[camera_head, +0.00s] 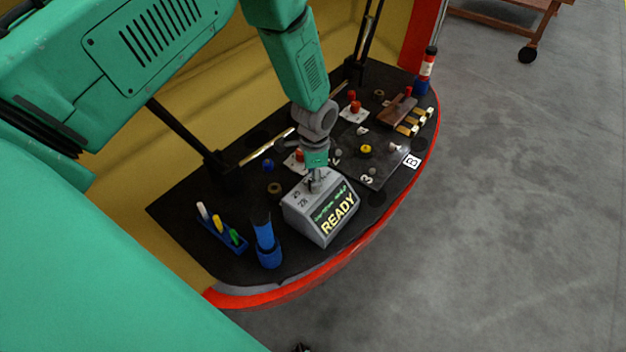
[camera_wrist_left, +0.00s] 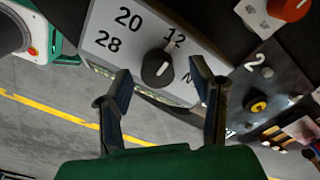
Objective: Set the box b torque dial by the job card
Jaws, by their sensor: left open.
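A grey box (camera_head: 322,212) with a lit READY display stands on the black table. In the left wrist view its top (camera_wrist_left: 125,35) carries a black dial (camera_wrist_left: 157,68) and the marks 28, 20, 12 and a partly hidden N. The dial's white pointer line points toward 12. My left gripper (camera_head: 316,182) is over the box in the head view. In the left wrist view the left gripper (camera_wrist_left: 160,72) is open, with one finger on each side of the dial; I cannot tell whether they touch it. I see no readable job card. My right gripper is not in view.
A white B label (camera_head: 411,161) lies by a dark plate with a yellow knob (camera_head: 365,149). A blue holder with a tube (camera_head: 267,245) and a blue rack of coloured pegs (camera_head: 222,232) stand left of the box. A red rim (camera_head: 300,291) edges the table.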

